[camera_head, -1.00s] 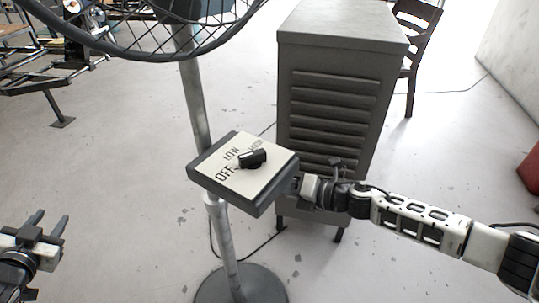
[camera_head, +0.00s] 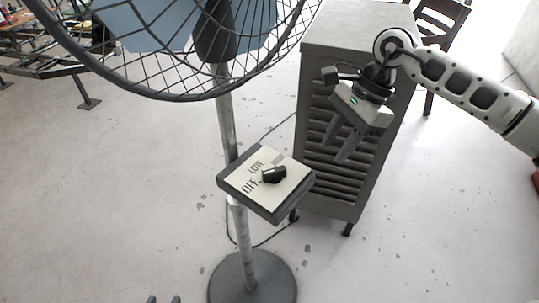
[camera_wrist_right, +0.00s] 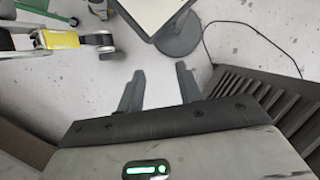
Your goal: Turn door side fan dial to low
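The fan's control box (camera_head: 238,187) is a dark box with a cream face on the fan pole (camera_head: 239,232). Its black dial (camera_head: 273,174) sits among the labels OFF, LOW and a fainter one. I cannot tell exactly which label the dial points at. My right gripper (camera_head: 338,150) is open and empty, above and to the right of the box, not touching the dial. In the right wrist view its fingers (camera_wrist_right: 159,80) are spread, with part of the box (camera_wrist_right: 150,12) at the top edge.
The fan's wire cage (camera_head: 150,92) hangs above the box, and its round base (camera_head: 252,280) stands on the floor. A grey louvred cabinet (camera_head: 320,195) stands close behind the box and right gripper. A dark chair (camera_head: 440,20) is behind it. The floor left of the pole is clear.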

